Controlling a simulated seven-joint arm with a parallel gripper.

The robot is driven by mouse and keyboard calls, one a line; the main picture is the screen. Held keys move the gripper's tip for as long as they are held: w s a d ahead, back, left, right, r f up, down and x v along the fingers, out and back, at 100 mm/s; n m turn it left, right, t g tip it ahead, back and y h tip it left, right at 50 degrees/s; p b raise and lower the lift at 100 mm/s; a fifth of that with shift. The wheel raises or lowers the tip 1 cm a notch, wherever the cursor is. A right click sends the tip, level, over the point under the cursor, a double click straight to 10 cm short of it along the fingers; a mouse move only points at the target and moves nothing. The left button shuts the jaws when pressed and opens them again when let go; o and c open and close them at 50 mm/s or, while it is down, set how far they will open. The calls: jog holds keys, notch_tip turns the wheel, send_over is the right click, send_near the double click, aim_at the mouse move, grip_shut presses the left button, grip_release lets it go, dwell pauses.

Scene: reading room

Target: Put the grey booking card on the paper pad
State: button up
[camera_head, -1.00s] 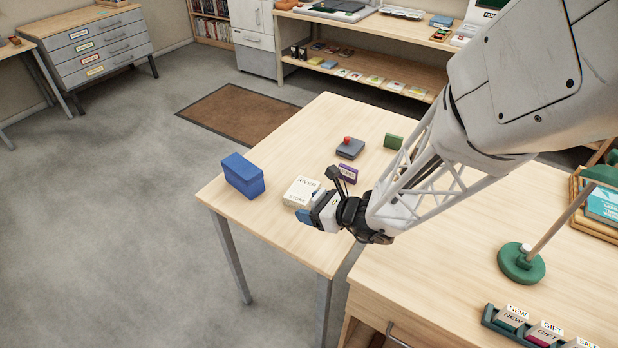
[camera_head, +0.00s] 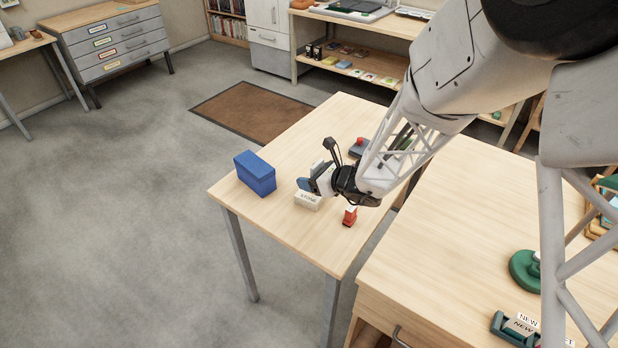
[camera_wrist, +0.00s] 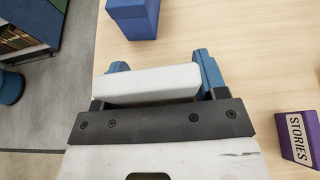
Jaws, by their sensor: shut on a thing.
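My gripper (camera_head: 312,178) is over the front part of the light wooden table. In the wrist view its blue fingers (camera_wrist: 162,80) stand at the two ends of a pale grey-white slab (camera_wrist: 150,84) and are shut on it. No print shows on the slab there, so I cannot tell for sure that it is the booking card. In the head view a white block with small dark print (camera_head: 308,201) shows just below my fingers, partly covered by them. I cannot tell whether it is the paper pad, or whether the slab touches it.
A blue box (camera_head: 255,174) stands left of my gripper. A red item (camera_head: 350,216) stands to the right. A purple block marked STORIES (camera_wrist: 298,138) shows in the wrist view. A grey item with a red knob (camera_head: 359,148) is farther back. The table's left edge is near.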

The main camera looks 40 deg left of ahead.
jog(key=shift+w+a+f, duration=0.15)
jog(key=shift+w+a, duration=1)
jog(key=shift+a, duration=0.2)
jog(key=shift+f, duration=1.75)
jog(key=shift+f, duration=0.15)
jog(key=o, duration=1)
jog(key=shift+c, duration=0.2)
jog(key=shift+d+r, duration=0.1)
jog(key=shift+r, duration=0.1)
jog(key=v, duration=1.2)
jog(key=shift+f, duration=0.1)
